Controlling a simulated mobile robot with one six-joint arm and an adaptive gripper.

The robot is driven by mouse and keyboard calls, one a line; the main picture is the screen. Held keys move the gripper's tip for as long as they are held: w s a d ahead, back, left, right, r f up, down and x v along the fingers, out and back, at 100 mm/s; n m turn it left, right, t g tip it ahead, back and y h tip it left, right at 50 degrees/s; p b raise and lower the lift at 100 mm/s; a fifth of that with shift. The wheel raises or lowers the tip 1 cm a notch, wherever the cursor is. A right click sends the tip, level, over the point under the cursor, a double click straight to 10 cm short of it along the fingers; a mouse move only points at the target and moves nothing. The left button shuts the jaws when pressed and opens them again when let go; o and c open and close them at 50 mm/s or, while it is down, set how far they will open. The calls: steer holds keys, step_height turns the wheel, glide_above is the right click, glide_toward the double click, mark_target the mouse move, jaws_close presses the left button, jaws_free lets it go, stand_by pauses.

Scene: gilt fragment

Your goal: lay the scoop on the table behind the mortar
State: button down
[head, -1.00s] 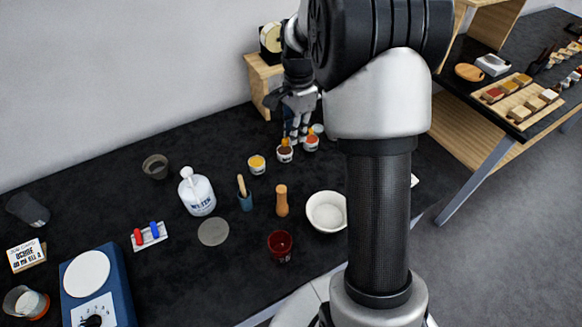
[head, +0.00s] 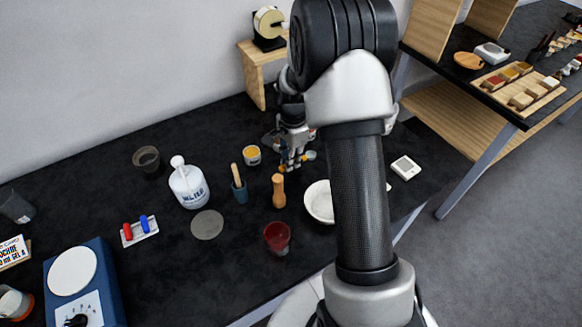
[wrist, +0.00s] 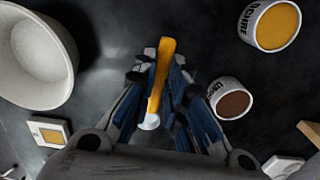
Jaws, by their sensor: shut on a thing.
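My gripper (wrist: 160,88) is shut on the scoop (wrist: 163,62), which has an orange-yellow handle and a pale, shiny end. In the head view, my gripper (head: 292,163) is low over the dark table, just beyond the mortar, with a bit of orange showing beside its fingers. Whether the scoop touches the table is unclear. The mortar (head: 318,203) is a white bowl, partly covered by my arm in the head view. It also shows at the upper left of the wrist view (wrist: 35,70), apart from the gripper.
A yellow jar (wrist: 272,25) and a brown jar (wrist: 230,98) stand right of the gripper in the wrist view.

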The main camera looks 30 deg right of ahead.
steer(key=shift+f+b, duration=0.35)
steer(key=shift+f, duration=1.25)
steer(key=shift+f, duration=0.1)
steer(key=shift+f, duration=0.15)
steer(key=c, duration=1.6)
jaws_free()
